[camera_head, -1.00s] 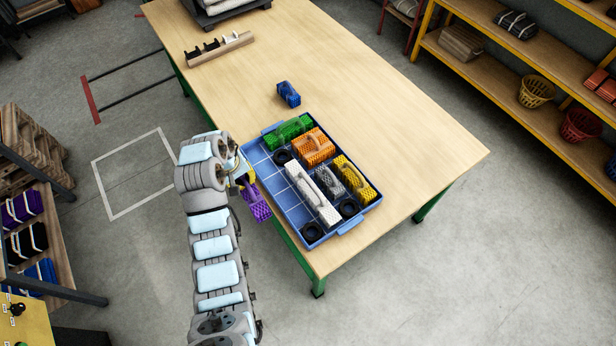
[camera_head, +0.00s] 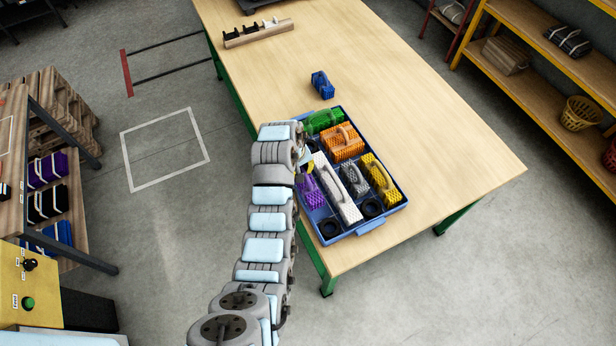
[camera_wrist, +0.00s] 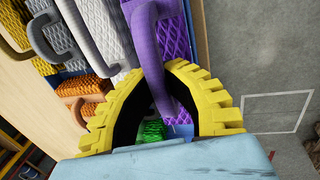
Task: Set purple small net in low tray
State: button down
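The purple small net (camera_head: 310,191) is at the left side of the blue low tray (camera_head: 354,231), beside the long white net (camera_head: 337,188). My gripper (camera_head: 304,166) is at its far end, largely hidden by my arm in the head view. In the wrist view, the yellow fingers (camera_wrist: 153,72) close on the handle of the purple net (camera_wrist: 174,42). The net lies alongside the white net there, near the tray's edge. I cannot tell whether it rests on the tray floor or hangs just above it.
The tray also holds a green net (camera_head: 323,120), an orange net (camera_head: 342,140), a grey net (camera_head: 354,178), a yellow net (camera_head: 380,178) and black rings (camera_head: 330,229). A blue net (camera_head: 322,85) lies on the table behind the tray. The table's right side is clear.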

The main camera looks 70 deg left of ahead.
jog(key=shift+w+f, duration=0.55)
jog(key=shift+f, duration=0.1)
jog(key=shift+w+d+f, duration=0.25)
jog(key=shift+w+f, duration=0.1)
jog(key=shift+f, duration=0.25)
jog(key=shift+f+p, duration=0.35)
jog(key=shift+f, duration=1)
jog(key=shift+f, duration=0.15)
jog(key=c, duration=1.2)
grip_release()
jog(key=shift+s+r, duration=0.4)
jog(key=shift+r, duration=1.6)
jog(key=shift+s+r, duration=0.35)
jog(key=shift+r, duration=1.7)
jog(key=shift+s+r, duration=0.4)
jog(key=shift+r, duration=1.6)
